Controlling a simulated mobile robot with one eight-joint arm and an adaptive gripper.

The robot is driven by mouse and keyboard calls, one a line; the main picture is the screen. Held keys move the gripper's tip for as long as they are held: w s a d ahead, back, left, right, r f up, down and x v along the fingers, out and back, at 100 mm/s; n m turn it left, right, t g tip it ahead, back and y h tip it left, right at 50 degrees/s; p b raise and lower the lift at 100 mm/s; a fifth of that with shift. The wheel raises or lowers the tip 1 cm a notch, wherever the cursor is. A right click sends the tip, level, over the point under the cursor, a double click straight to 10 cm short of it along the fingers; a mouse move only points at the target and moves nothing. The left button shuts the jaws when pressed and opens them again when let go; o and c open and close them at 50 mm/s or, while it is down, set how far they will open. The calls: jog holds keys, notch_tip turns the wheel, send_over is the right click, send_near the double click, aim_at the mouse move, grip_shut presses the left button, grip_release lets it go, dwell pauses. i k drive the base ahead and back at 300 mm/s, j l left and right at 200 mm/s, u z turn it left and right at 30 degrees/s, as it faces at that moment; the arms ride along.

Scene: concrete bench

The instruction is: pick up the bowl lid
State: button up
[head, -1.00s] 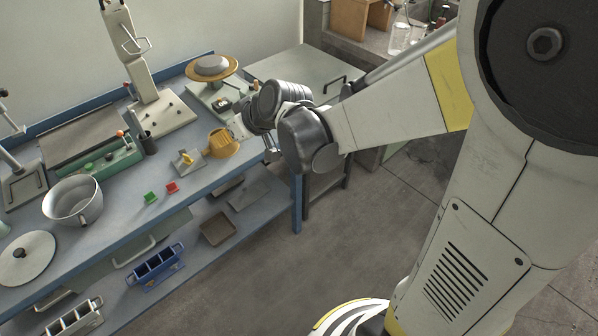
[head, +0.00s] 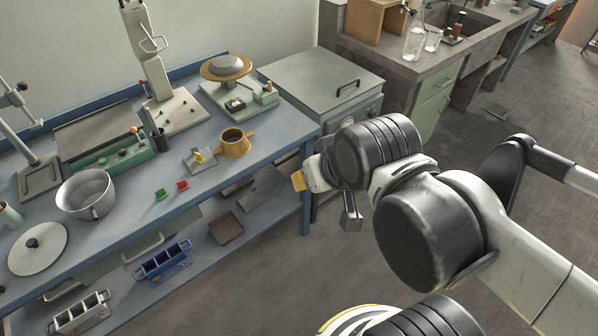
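The bowl lid (head: 47,256) is a flat, round, pale grey disc with a dark knob. It lies on the blue bench at the lower left of the head view. The metal bowl (head: 86,191) stands open just behind it. My gripper (head: 325,200) is in front of the bench's right end, far to the right of the lid. Its two fingertips show apart, with no object seen between them. Part of the gripper is hidden behind my wrist.
A yellow-brown mug (head: 235,143), a green block (head: 161,194) and a red block (head: 182,184) are on the bench. A lever press (head: 165,105) and a scale (head: 238,100) stand behind. A blue rack (head: 163,261) is on the shelf below. The floor in front is clear.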

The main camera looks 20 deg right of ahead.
aim_at(39, 248)
jog(key=u, duration=1.6)
